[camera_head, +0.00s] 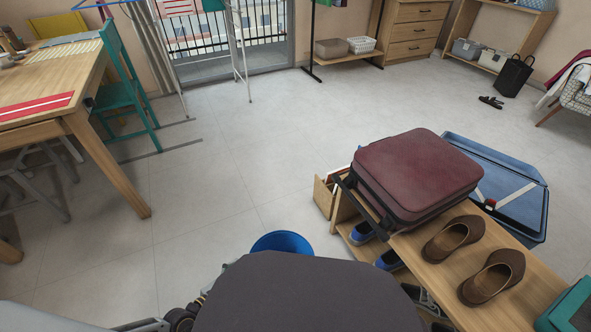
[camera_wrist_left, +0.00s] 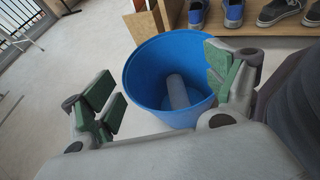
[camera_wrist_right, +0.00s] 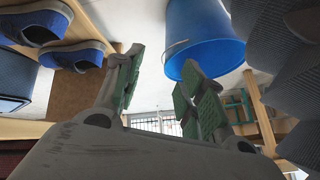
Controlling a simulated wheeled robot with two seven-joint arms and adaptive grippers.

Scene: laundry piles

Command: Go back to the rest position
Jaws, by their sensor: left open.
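My left gripper (camera_wrist_left: 166,92) is open in the left wrist view, its two green-padded fingers wide apart with nothing between them but the view of a blue bucket (camera_wrist_left: 146,73) beyond. My right gripper (camera_wrist_right: 160,88) is also open in the right wrist view, its fingers apart and empty. In the head view neither pair of fingers shows; they are hidden by my own dark body at the bottom or lie out of frame. The bucket (camera_head: 282,241) shows there just past my body, partly covered.
A low wooden shelf (camera_head: 528,279) at right carries a dark red suitcase (camera_head: 425,172) and brown shoes (camera_head: 455,239). An open blue suitcase (camera_head: 505,190) lies behind it. The bucket holds a grey cylinder (camera_wrist_left: 178,92). A table (camera_head: 40,106) stands at left; the middle floor is clear.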

